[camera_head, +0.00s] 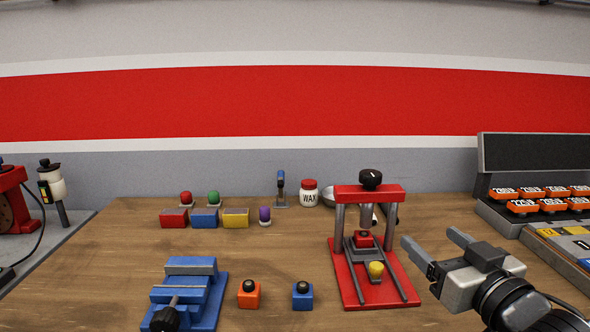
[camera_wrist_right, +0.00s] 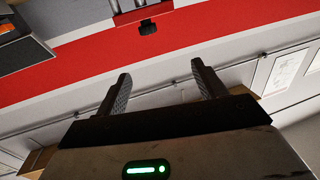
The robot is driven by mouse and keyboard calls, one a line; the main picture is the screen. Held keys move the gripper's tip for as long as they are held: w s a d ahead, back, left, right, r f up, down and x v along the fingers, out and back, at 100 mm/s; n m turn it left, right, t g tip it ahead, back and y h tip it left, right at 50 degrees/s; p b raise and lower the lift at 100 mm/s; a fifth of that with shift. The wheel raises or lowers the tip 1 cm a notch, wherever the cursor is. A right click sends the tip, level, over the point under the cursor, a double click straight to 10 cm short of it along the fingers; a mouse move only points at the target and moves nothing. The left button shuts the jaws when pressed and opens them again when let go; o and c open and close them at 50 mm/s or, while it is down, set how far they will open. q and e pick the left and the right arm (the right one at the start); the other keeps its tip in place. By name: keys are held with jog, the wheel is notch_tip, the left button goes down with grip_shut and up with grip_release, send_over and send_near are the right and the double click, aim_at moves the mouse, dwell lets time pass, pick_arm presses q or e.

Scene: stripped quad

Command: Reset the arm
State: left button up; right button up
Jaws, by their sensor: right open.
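My right gripper (camera_head: 432,250) is at the right of the head view, above the wooden table and just right of the red press (camera_head: 385,281). Its two fingers are spread and nothing is between them. In the right wrist view the gripper (camera_wrist_right: 163,80) shows both fingers apart, with the wall behind them. My right arm comes in from the lower right corner. My left gripper is in neither view.
A blue vise (camera_head: 203,286), an orange block (camera_head: 249,298) and a blue block (camera_head: 302,299) stand in front. Red, blue and yellow boxes (camera_head: 236,218) and a wax jar (camera_head: 309,194) stand farther back. A rack with orange items (camera_head: 522,207) is at right. Table around the small blocks is clear.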

jog(key=s+a+f+g, duration=0.1)
jog(key=s+f+g, duration=0.15)
jog(key=f, duration=0.65)
jog(key=s+a+f+g+h, duration=0.15)
jog(key=s+f, duration=0.25)
jog(key=f, duration=0.5)
jog(key=s+a+f+g, duration=0.1)
jog(key=s+f, duration=0.2)
jog(key=f, duration=0.6)
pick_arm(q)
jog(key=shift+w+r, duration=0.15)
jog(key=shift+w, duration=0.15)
pick_arm(e)
jog(key=s+a+f+g, duration=0.2)
jog(key=s+a+f, duration=0.1)
jog(key=s+f, duration=0.5)
jog(key=shift+s+f, duration=0.25)
jog(key=shift+s, duration=0.45)
jog(key=shift+a, duration=0.1)
